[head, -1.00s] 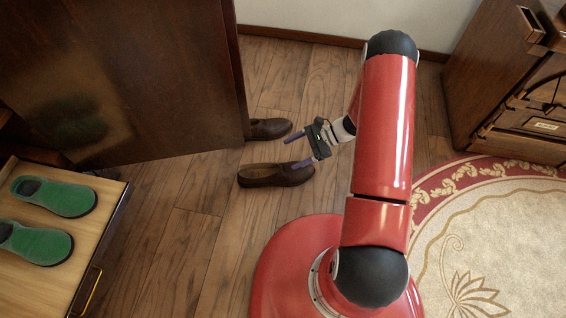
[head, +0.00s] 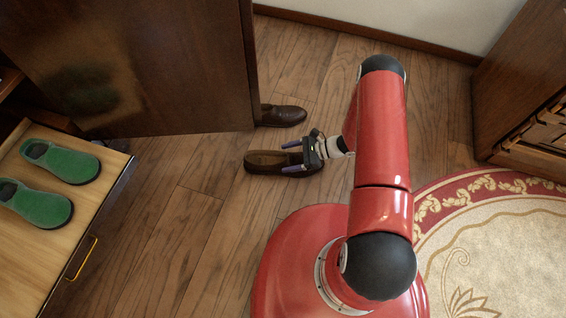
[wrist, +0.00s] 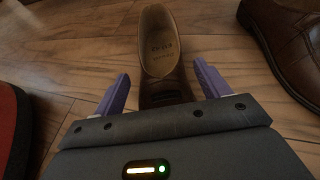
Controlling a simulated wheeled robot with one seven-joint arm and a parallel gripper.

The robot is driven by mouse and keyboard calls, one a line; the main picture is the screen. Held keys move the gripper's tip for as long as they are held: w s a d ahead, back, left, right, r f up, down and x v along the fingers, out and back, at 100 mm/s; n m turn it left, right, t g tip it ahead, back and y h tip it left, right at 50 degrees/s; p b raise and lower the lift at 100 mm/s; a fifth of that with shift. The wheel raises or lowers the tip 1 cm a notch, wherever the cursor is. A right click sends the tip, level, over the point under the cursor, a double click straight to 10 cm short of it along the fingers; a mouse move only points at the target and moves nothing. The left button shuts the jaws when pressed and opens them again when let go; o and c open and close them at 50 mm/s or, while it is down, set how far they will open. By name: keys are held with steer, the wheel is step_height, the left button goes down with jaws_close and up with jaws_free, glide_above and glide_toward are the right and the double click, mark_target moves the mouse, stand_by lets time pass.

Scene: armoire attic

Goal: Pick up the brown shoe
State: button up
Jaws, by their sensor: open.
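One brown shoe (head: 262,160) lies on the wooden floor in the head view. My gripper (head: 288,157) is over its right part, with the purple fingers apart. In the wrist view the same brown shoe (wrist: 158,45) lies between the two open fingers (wrist: 163,85), its opening and pale insole showing. Its near part is hidden behind my gripper's body. I cannot tell whether the fingers touch it. A second brown shoe (head: 284,116) lies just behind, partly hidden by the armoire door, and it also shows at the wrist view's right edge (wrist: 285,40).
The dark armoire door (head: 190,70) stands open at the left. A drawer (head: 105,205) holds two green shoes (head: 62,160). A round patterned rug (head: 500,235) and a wooden cabinet (head: 525,95) are at the right. The floor left of the near shoe is clear.

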steer(key=c, duration=1.3)
steer(key=shift+r, duration=0.1)
